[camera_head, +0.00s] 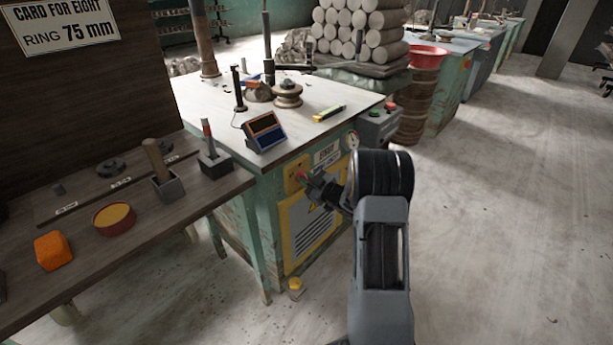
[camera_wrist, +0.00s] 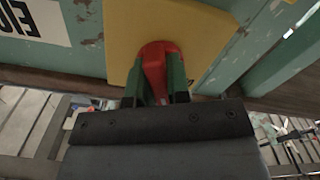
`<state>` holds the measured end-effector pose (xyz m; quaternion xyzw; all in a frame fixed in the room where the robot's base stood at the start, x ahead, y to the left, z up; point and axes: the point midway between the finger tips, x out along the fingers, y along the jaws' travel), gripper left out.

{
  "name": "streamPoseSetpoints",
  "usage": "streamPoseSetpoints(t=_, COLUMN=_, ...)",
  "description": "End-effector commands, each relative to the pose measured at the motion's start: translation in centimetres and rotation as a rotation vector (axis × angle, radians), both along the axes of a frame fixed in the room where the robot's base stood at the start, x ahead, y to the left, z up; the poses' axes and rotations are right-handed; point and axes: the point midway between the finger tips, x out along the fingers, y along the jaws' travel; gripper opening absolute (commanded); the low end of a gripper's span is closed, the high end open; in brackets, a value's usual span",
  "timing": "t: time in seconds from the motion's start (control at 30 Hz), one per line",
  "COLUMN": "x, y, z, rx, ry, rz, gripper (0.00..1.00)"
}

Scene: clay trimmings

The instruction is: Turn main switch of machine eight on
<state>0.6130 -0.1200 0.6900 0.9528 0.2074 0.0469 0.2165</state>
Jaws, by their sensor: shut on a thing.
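Machine eight (camera_head: 262,215) is a worn green cabinet with a white top and an "EIGHT" label (camera_head: 326,154) on its front. Its main switch is a red handle (camera_wrist: 154,62) on a yellow plate (camera_wrist: 195,35); the plate also shows in the head view (camera_head: 291,176). My gripper (camera_head: 309,182) reaches the cabinet front from the right. In the wrist view its two green fingers (camera_wrist: 155,84) are shut on the red handle, one on each side. The fingers hide part of the handle, and I cannot read any on or off marking.
A wooden bench (camera_head: 130,235) with an orange block (camera_head: 53,251), a round tin (camera_head: 114,219) and tools stands at left. A control box (camera_head: 380,122) with red and green buttons is on the cabinet's right side, near my arm. Floor at right is clear.

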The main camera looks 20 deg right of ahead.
Motion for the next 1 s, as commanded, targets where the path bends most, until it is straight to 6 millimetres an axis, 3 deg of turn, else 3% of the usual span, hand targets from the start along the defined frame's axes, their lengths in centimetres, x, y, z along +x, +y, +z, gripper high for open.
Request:
streamPoseSetpoints(t=0.5, x=0.01, y=-0.08, z=0.18, rx=0.331, ry=0.150, rz=-0.002, gripper=0.00)
streamPoseSetpoints(t=1.0, x=0.04, y=-0.11, z=0.09, rx=0.422, ry=0.190, rz=-0.002, gripper=0.00)
